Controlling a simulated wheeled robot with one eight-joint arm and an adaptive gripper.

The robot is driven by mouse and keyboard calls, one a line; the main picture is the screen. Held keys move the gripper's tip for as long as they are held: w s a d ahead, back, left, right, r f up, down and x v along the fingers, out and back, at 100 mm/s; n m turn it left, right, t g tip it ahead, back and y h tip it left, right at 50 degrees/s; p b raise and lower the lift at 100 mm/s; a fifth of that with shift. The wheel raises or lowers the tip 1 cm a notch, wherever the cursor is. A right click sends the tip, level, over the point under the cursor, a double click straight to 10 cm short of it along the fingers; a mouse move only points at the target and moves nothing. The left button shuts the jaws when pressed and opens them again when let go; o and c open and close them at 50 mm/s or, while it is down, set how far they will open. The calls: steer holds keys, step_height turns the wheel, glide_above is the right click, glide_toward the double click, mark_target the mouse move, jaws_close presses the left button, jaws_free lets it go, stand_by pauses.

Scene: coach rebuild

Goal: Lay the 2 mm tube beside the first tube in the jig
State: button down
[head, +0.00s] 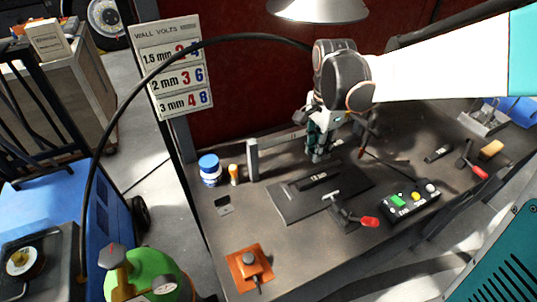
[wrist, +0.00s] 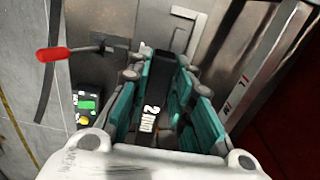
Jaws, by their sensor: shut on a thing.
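My gripper (head: 317,156) is above the back of the bench, just behind the dark jig plate (head: 290,207). In the wrist view its teal fingers (wrist: 157,70) are shut on a black tube with a white "2 mm" label (wrist: 151,117). The tube lies lengthwise between the fingers, and they hide part of it. In the head view I cannot make out the held tube clearly. A black first tube (head: 312,182), its label seeming to read 1.5 mm, lies on the jig plate, in front of and below my gripper.
A toggle clamp with a red handle (head: 370,222) stands at the jig's front right. A control box (head: 409,203) is right of it. A grey upright post (head: 253,160) stands left behind the jig. A lamp (head: 317,10) hangs above.

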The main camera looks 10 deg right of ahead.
mark_target(310, 196)
step_height(310, 196, down, 18)
steer(key=b, duration=0.5)
steer(key=shift+d+f+b, duration=0.1)
steer(key=shift+b, duration=0.3)
steer(key=c, duration=1.8)
jaws_free()
steer(key=shift+f, duration=0.15)
steer(key=shift+o, duration=0.5)
step_height(310, 196, up, 12)
steer(key=p, duration=0.4)
steer(key=s+r+n+t, duration=0.7)
steer(key=s+r+n, duration=0.3)
steer(key=s+n, duration=0.4)
steer(key=shift+s+r, duration=0.4)
steer(key=shift+s, duration=0.15)
